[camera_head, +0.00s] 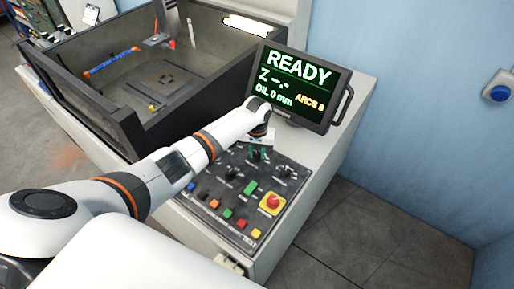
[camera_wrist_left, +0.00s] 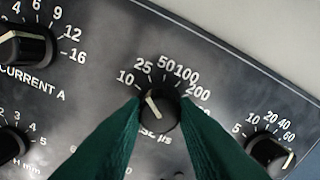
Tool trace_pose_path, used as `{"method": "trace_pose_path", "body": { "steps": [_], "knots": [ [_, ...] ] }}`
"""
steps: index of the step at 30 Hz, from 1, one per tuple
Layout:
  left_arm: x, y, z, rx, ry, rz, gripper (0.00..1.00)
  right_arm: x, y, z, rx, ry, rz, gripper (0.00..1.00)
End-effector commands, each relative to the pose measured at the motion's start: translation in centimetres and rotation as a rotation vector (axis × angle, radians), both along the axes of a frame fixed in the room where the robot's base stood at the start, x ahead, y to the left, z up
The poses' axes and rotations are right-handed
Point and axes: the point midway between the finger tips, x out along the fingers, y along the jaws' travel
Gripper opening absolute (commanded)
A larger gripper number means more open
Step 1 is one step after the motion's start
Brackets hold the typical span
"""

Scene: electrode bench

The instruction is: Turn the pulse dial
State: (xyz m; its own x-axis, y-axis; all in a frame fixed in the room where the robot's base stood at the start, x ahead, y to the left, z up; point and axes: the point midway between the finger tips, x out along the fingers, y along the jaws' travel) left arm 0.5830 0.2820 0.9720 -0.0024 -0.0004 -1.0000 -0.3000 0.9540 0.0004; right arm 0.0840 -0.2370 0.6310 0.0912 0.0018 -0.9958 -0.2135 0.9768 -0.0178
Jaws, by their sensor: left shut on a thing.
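The pulse dial (camera_wrist_left: 160,111) is a round black knob with a pale pointer line, below a scale of 10, 25, 50, 100, 200 and a partly covered label ending in "µs". Its pointer leans up and left, roughly towards the 25. My left gripper (camera_head: 259,153) reaches down over the control panel (camera_head: 216,192), below the screen. In the left wrist view its two green fingers (camera_wrist_left: 160,106) are shut on the dial, one on each side. My right gripper is not in view.
A current dial (camera_wrist_left: 26,45), a dial at lower left (camera_wrist_left: 10,146) and a dial at right (camera_wrist_left: 270,152) surround the gripped knob. A READY screen (camera_head: 301,87) stands just behind the gripper. Coloured buttons and a red stop knob (camera_head: 272,202) are on the panel's near side.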

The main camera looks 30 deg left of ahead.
Motion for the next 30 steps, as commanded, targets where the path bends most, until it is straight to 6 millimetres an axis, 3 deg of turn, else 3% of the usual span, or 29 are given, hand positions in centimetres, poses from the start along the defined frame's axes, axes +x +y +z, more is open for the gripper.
{"method": "trace_pose_path", "body": {
  "steps": [15, 30],
  "knots": [
    [0.18, 0.07, 0.16, 0.001, -0.006, 0.312, 0.04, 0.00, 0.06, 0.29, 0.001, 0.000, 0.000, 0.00],
    [0.22, 0.07, 0.21, 0.001, -0.006, 0.359, 0.04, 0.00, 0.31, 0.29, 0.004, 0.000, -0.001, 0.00]
  ]
}}
